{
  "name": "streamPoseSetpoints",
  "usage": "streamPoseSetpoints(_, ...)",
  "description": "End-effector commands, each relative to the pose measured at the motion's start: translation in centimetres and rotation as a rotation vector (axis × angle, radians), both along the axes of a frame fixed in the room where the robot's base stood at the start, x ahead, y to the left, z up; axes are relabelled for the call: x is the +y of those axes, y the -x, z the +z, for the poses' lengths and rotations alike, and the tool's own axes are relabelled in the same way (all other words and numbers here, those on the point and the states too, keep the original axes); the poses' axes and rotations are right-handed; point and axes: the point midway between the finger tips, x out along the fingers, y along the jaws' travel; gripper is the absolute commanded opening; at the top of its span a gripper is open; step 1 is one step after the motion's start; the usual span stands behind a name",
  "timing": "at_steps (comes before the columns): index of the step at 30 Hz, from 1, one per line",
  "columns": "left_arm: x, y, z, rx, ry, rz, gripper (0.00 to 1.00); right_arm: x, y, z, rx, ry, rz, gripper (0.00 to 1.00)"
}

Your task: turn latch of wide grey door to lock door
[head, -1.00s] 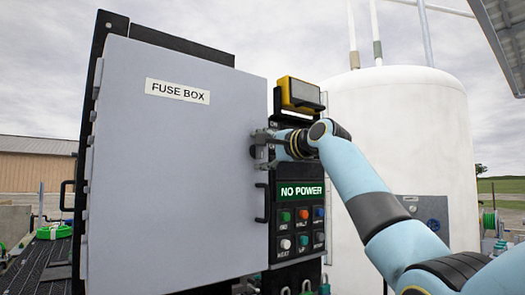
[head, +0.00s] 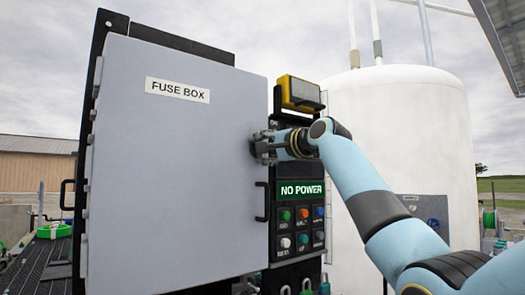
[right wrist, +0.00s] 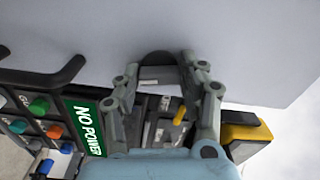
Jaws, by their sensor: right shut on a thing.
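The wide grey door (head: 175,190), labelled FUSE BOX, stands flat across the front of its box in the head view. My right gripper (head: 258,148) is at the door's right edge, above the black handle. In the right wrist view the gripper (right wrist: 160,66) has its fingers on both sides of a dark rounded latch (right wrist: 157,58) at the edge of the grey door (right wrist: 190,25), and is shut on it. In the head view the latch is hidden behind the fingers. My left gripper is not in view.
A black door handle (head: 262,202) is below the gripper. Right of the door is a panel with a green NO POWER sign (head: 300,190), several coloured buttons and a yellow box (head: 298,92) on top. A white tank (head: 400,130) stands behind.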

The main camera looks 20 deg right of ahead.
Motion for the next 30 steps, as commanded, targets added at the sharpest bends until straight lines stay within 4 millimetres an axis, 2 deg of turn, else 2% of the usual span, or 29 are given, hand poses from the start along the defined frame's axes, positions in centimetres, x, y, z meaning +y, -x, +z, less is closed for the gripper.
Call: streamPoseSetpoints(30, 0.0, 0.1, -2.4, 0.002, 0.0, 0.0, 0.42, 0.0, 0.0, -0.3, -0.324, 0.9, 0.002, 0.1)
